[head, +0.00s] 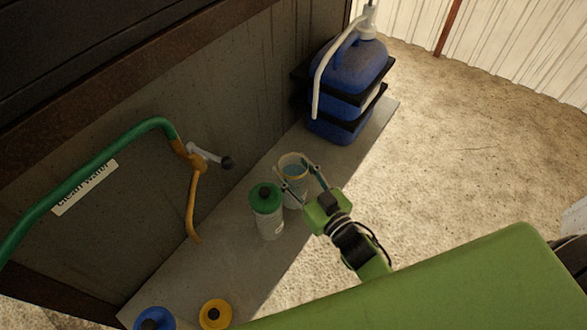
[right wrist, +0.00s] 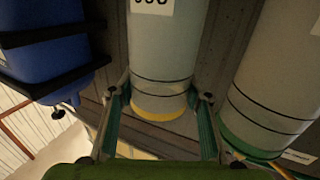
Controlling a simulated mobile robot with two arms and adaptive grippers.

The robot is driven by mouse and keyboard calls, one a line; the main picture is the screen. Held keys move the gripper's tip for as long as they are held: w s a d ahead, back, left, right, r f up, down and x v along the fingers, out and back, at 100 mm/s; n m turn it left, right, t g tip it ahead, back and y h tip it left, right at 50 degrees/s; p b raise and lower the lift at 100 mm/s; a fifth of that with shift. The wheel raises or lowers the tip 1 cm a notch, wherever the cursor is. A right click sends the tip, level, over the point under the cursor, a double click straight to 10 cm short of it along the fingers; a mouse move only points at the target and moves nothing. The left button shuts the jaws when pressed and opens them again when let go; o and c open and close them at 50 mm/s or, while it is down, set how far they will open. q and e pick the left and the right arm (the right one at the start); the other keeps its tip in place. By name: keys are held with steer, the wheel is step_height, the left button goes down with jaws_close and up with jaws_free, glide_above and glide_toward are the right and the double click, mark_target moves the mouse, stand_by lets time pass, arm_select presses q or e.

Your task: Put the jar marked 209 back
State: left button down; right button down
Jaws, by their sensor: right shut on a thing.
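My left gripper is not in view.
A blue-lidded jar (head: 154,319) and a yellow-lidded jar (head: 214,314) are at the shelf's near end. Blue containers (head: 350,72) with a white hose stand at the far end. A green pipe (head: 90,172) and orange tap (head: 193,200) stick out from the wall.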

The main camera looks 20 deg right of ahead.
steer(key=shift+r, duration=0.1)
steer(key=c, duration=1.1)
jaws_free()
steer(key=shift+f, duration=0.2)
steer(key=shift+r, duration=0.2)
steer(key=b+v, duration=0.1)
steer(key=v, duration=1.1)
steer(key=shift+f+b, duration=0.1)
steer(key=shift+b, duration=0.2)
